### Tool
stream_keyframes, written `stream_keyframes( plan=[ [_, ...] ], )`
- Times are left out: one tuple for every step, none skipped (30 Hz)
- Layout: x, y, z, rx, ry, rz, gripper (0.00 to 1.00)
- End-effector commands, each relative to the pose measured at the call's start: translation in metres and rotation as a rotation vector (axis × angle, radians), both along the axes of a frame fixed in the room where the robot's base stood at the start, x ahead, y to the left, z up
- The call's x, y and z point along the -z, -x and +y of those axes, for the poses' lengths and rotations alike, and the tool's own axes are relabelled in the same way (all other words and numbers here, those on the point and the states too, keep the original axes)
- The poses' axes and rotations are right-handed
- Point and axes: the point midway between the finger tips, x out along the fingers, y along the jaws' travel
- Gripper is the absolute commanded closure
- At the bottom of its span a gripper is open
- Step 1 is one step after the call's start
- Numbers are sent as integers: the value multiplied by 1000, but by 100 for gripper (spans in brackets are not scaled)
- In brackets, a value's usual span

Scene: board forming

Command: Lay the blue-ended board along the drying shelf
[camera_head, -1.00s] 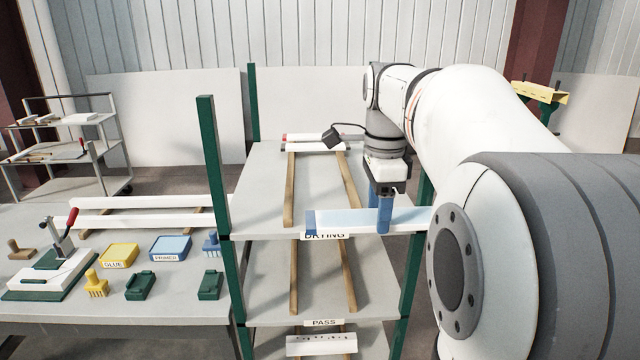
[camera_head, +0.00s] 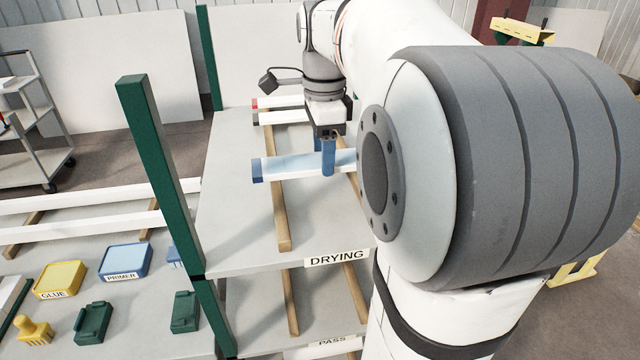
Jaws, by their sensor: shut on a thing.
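The blue-ended board (camera_head: 295,166) is white with a blue left end, and lies crosswise over the drying shelf. The board's right part is hidden behind my arm. The drying shelf (camera_head: 232,215) is the grey top level with a "DRYING" label (camera_head: 337,258) on its front edge. Two wooden strips run front to back on it, the left strip (camera_head: 281,212) passing under the board. I cannot tell whether the board touches the strips.
A red-ended board (camera_head: 275,103) and another white board (camera_head: 280,117) lie at the back of the shelf. A green post (camera_head: 150,165) stands at the shelf's front left. A "PASS" shelf (camera_head: 255,315) is below. The left bench holds a glue box (camera_head: 60,279) and a primer box (camera_head: 125,260).

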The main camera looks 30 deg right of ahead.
Motion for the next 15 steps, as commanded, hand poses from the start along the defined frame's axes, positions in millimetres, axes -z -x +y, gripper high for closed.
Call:
stream_keyframes(
  plan=[
    [9, 2, 0, 3, -1, 5, 73],
    [15, 1, -1, 4, -1, 3, 73],
    [22, 1, -1, 5, -1, 4, 73],
    [26, 1, -2, 6, -1, 3, 73],
    [31, 2, -2, 6, -1, 3, 73],
    [35, 1, -2, 7, 0, 1, 73],
    [37, 1, -2, 7, -1, 2, 73],
    [40, 1, -2, 7, -1, 2, 73],
    [43, 1, -3, 8, 0, 1, 73],
    [46, 1, -3, 8, 0, 1, 73],
    [50, 2, -3, 8, -1, 3, 73],
    [57, 2, -3, 8, -1, 3, 73],
    [62, 2, -3, 8, -1, 3, 73],
    [66, 2, -3, 8, -1, 4, 73],
    [72, 2, -3, 8, -1, 3, 73]
  ],
)
